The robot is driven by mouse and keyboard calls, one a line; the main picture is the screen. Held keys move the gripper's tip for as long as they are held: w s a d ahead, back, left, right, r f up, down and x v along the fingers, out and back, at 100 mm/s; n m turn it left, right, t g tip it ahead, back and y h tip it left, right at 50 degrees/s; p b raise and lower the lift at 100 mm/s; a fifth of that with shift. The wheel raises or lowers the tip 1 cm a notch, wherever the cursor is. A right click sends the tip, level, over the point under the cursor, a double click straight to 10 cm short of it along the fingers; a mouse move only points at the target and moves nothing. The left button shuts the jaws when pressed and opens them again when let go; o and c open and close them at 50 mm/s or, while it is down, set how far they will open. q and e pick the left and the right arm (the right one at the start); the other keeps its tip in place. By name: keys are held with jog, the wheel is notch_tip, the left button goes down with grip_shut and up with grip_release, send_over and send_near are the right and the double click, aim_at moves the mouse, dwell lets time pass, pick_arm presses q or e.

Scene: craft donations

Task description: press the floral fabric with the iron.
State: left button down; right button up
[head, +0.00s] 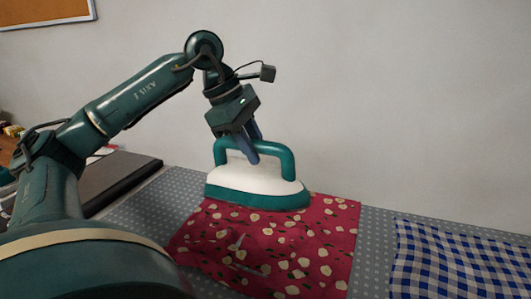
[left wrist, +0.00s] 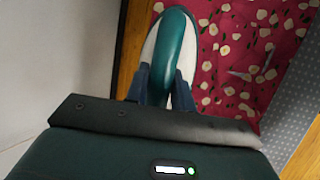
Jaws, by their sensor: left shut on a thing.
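The iron (head: 258,180) has a white body, a teal base and a teal arched handle. It stands upright at the back edge of the red floral fabric (head: 310,250), its base on or just above the cloth; I cannot tell which. My left gripper (head: 252,152) is shut on the iron's handle from above. In the left wrist view the handle (left wrist: 175,50) runs between the fingers of my left gripper (left wrist: 165,88), and the floral fabric (left wrist: 235,60) lies to the right of it. The fabric shows light creases near its middle. My right gripper is out of view.
Blue checked fabric (head: 455,262) lies to the right of the floral piece. Both lie on a grey dotted surface (head: 375,240). A dark flat case or board (head: 120,178) lies at the left. A plain wall stands close behind.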

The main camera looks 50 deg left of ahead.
aim_at(226, 141)
pick_arm(q)
jog(key=shift+s+a+b, duration=0.4)
jog(key=shift+a+b, duration=0.05)
jog(key=shift+a, duration=0.45)
jog(key=shift+s+a+b, duration=0.4)
jog(key=shift+s+a, duration=0.05)
jog(key=shift+a, duration=0.4)
jog(key=shift+s+a+b, duration=0.4)
jog(key=shift+a+b, duration=0.05)
jog(key=shift+a, duration=0.45)
jog(key=shift+s+a, duration=0.3)
jog(key=shift+a, duration=0.35)
jog(key=shift+s+a+r+b, duration=0.15)
jog(key=shift+s+a+b, duration=0.3)
jog(key=shift+a, duration=0.25)
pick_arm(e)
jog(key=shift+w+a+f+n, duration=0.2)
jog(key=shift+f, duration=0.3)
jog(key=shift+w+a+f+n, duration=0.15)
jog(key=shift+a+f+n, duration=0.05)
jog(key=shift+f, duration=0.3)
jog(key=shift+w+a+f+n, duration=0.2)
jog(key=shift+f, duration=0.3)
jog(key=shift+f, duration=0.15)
